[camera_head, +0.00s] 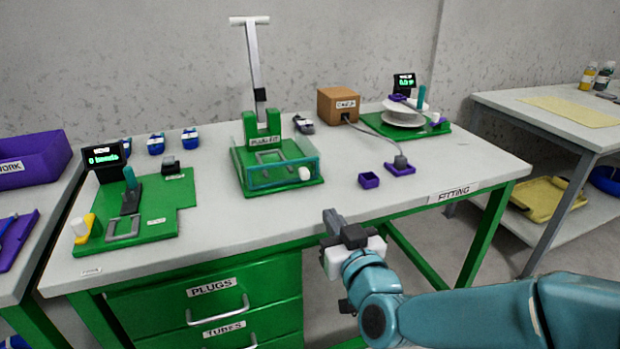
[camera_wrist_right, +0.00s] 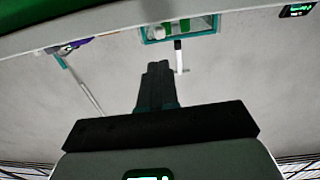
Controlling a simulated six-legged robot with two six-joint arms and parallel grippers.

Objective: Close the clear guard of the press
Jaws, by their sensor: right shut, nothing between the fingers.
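The press (camera_head: 262,128) stands on a green base at the middle of the bench, with a tall white T-shaped lever upright. Its clear guard (camera_head: 285,175) is a see-through box with teal edges around the front of the press; I cannot tell for sure how far it is shut. A white knob (camera_head: 305,173) sits at its front right. The guard's teal frame (camera_wrist_right: 180,36) also shows at the top of the right wrist view. My right gripper (camera_head: 333,222) is shut and empty, in front of the bench edge, apart from the guard. My left gripper is not in view.
A small purple box (camera_head: 369,180) and a purple cable holder (camera_head: 400,167) lie right of the press. A brown box (camera_head: 339,104) and a spool (camera_head: 403,115) stand behind. A green fixture (camera_head: 140,215) is at left. The bench front is clear between them.

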